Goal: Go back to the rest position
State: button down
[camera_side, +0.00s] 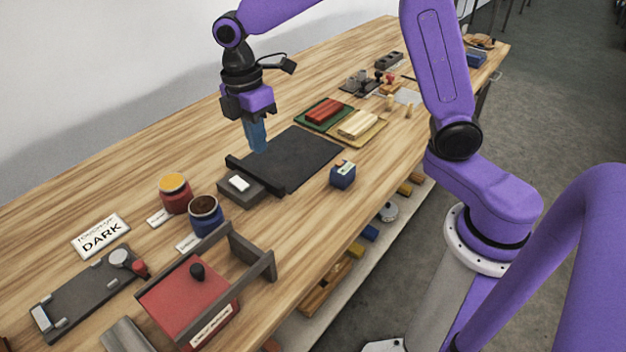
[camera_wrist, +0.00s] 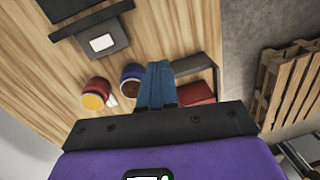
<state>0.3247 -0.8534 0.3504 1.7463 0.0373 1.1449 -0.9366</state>
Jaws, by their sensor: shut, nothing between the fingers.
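My gripper (camera_side: 256,137) is purple and black with blue fingers pointing down. In the side view it shows just above the left edge of the black conveyor belt (camera_side: 305,154). The blue fingers (camera_wrist: 157,84) are together with nothing between them in the wrist view. I cannot tell the exact height of the fingertips above the belt's edge.
A grey box with a white top (camera_side: 240,184), a yellow-topped red jar (camera_side: 174,194) and a blue jar (camera_side: 206,216) stand left of the belt. A red box with a dark frame (camera_side: 187,296) is at the front. A small blue box (camera_side: 343,175) stands right of the belt.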

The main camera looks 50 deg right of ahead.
jog(key=s+d+m, duration=0.2)
jog(key=s+d, duration=0.2)
jog(key=s, duration=0.9)
jog(key=s+d+m+t, duration=0.1)
jog(key=s+d, duration=0.3)
jog(key=s, duration=0.9)
jog(key=shift+s+d+f+m+y, duration=0.15)
jog(key=shift+d+m+y, duration=0.2)
jog(key=shift+m, duration=0.15)
